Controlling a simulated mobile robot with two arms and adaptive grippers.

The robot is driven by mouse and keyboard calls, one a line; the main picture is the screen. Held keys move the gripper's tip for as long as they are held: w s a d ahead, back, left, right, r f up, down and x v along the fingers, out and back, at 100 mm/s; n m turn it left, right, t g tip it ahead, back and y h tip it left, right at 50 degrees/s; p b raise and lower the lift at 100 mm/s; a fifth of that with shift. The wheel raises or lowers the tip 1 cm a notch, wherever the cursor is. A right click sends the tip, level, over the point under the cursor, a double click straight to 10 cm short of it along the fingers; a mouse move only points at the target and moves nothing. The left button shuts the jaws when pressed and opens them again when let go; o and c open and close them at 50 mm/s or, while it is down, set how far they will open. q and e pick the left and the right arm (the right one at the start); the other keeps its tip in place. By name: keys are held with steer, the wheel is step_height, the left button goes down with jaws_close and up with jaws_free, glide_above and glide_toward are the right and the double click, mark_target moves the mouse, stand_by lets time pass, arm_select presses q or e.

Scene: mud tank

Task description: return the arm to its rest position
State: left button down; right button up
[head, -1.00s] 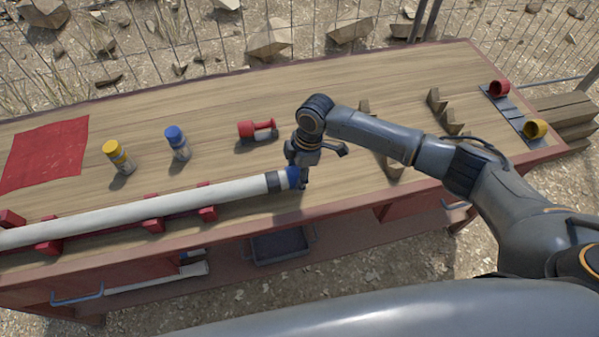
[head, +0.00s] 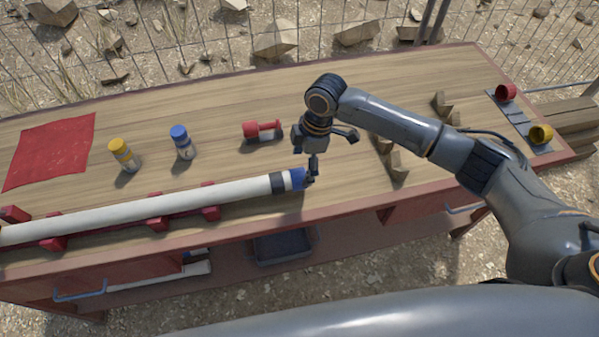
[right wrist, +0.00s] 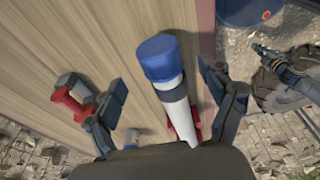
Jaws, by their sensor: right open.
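My right gripper (head: 328,150) is above the wooden workbench, just beyond the blue-capped end of a long white pipe (head: 150,205). In the right wrist view its two fingers (right wrist: 168,95) are spread wide, with the blue cap (right wrist: 158,57) and white pipe between and below them. The gripper holds nothing. The pipe lies along the front of the bench on red supports (head: 157,224). A dark band sits beside its blue cap, which also shows in the head view (head: 298,179).
On the workbench (head: 240,95) are a red cloth (head: 50,150), a yellow-capped bottle (head: 125,156), a blue-capped bottle (head: 183,143) and a red tool (head: 262,130). Wooden blocks (head: 398,166) stand under my right arm.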

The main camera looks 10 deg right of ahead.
step_height(320, 180, up, 6)
steer(key=d, duration=0.1)
steer(key=s+a+f+m+t+y, duration=0.1)
steer(key=s+a+f+m, duration=0.2)
steer(key=s, duration=0.3)
steer(key=s+a+f+m+t+y, duration=0.1)
steer(key=s+a+f+m, duration=0.1)
steer(key=s+a+f, duration=0.3)
steer(key=s+d+m+t+h, duration=0.2)
steer(key=s+d+m+h, duration=0.2)
steer(key=s+d+m, duration=0.95)
steer(key=s+d+f+n+g, duration=0.1)
steer(key=d+f, duration=0.1)
steer(key=f, duration=1)
steer(key=d+f+n+g, duration=0.1)
steer(key=d+f, duration=0.1)
steer(key=f, duration=1.1)
steer(key=s+d+f+g+b, duration=0.1)
steer(key=s+d+f, duration=0.1)
steer(key=s+f, duration=1.5)
steer(key=shift+s+d+f, duration=0.3)
steer(key=shift+d+f, duration=0.05)
steer(key=shift+f, duration=0.4)
